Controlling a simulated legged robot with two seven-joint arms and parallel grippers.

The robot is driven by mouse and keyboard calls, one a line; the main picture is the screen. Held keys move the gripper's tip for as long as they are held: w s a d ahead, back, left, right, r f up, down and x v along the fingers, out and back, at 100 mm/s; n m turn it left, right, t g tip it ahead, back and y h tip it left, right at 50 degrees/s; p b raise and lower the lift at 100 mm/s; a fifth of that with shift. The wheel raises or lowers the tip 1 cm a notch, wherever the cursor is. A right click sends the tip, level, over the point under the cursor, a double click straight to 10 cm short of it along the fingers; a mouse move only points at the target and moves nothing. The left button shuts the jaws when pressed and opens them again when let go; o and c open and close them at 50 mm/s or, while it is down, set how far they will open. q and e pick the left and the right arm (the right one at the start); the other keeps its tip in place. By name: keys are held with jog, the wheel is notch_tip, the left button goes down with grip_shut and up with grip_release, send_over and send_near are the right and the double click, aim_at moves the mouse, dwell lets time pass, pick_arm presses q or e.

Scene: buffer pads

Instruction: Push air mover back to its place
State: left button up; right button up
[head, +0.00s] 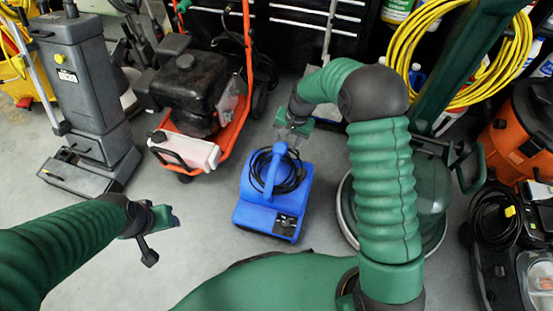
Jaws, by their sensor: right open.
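The air mover (262,216) is a blue machine with a top handle and a coiled black cable, standing on the grey floor at the centre of the head view. My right gripper (287,137) is open at the far top end of its handle; whether it touches the handle I cannot tell. My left gripper (160,230) hangs over bare floor to the left of the air mover, apart from it. Its jaw opening is not clear from this angle.
An orange-framed engine machine (197,100) stands behind left, a grey upright cleaner (82,95) at far left. A green round floor machine (425,200) stands close on the right. An orange vacuum (520,135) is at far right. Bare floor lies left of the air mover.

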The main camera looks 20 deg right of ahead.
aim_at(277, 158)
jog(key=b+x, duration=0.1)
jog(key=x, duration=0.3)
jog(key=b+x, duration=0.2)
jog(key=x, duration=0.2)
jog(key=b+x, duration=0.2)
jog(key=x, duration=0.2)
jog(key=shift+s+a+f, duration=0.1)
jog(key=shift+a, duration=0.25)
jog(key=shift+d+f, duration=0.15)
jog(key=shift+f, duration=0.2)
jog(key=shift+r, duration=0.1)
jog(key=c, duration=0.4)
grip_shut()
